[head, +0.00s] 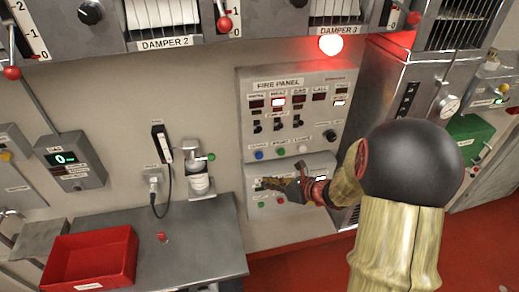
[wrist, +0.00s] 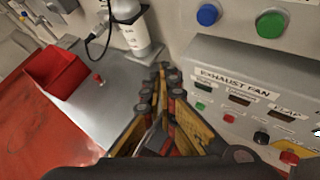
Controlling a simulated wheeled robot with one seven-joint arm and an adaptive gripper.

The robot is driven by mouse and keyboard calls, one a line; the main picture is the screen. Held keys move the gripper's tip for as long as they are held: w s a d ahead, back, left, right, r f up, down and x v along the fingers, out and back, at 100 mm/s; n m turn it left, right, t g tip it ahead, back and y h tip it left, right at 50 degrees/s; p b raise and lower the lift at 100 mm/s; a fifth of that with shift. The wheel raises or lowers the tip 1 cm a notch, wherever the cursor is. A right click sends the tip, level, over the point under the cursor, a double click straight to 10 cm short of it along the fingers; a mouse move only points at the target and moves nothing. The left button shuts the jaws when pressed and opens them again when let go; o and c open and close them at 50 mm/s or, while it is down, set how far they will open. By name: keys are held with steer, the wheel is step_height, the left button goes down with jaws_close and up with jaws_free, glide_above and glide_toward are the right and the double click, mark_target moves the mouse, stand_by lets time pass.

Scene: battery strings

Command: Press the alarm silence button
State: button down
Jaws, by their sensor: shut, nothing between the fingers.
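The grey fire panel (head: 243,100) is on the wall in the middle of the head view. Its bottom row has a blue button (head: 259,154), a green button (head: 281,152) and a pale button (head: 303,149). Their small labels are too blurred to tell which one is alarm silence. The wrist view shows the blue button (wrist: 208,15) and the green button (wrist: 270,24) at the top. My gripper (head: 266,183) is shut and empty, below this row and in front of the lower panel. In the wrist view my gripper (wrist: 167,78) points up, below and left of the blue button.
The exhaust fan panel (wrist: 235,68) with its own buttons lies right of my gripper. A red lamp (head: 330,44) glows above the fire panel. A metal bench (head: 200,245) holds a red tray (head: 60,240). A white bottle (head: 198,180) hangs on the wall at left.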

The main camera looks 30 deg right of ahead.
mark_target(259, 155)
steer(key=shift+d+f+m, duration=0.15)
steer(key=shift+d+m, duration=0.25)
steer(key=shift+d, duration=0.05)
steer(key=shift+w, duration=0.15)
steer(key=w+d, duration=0.2)
steer(key=w, duration=0.6)
steer(key=shift+w+d, duration=0.15)
steer(key=shift+w, duration=0.1)
stand_by(1.3)
steer(key=shift+w+d, duration=0.15)
steer(key=shift+w, duration=0.15)
steer(key=shift+w+d+b, duration=0.2)
steer(key=shift+w+b, duration=0.1)
steer(key=shift+w, duration=0.35)
stand_by(0.9)
stand_by(0.4)
steer(key=shift+s+a, duration=0.2)
steer(key=shift+s, duration=0.35)
steer(key=shift+s+a, duration=0.15)
steer(key=shift+s, duration=0.4)
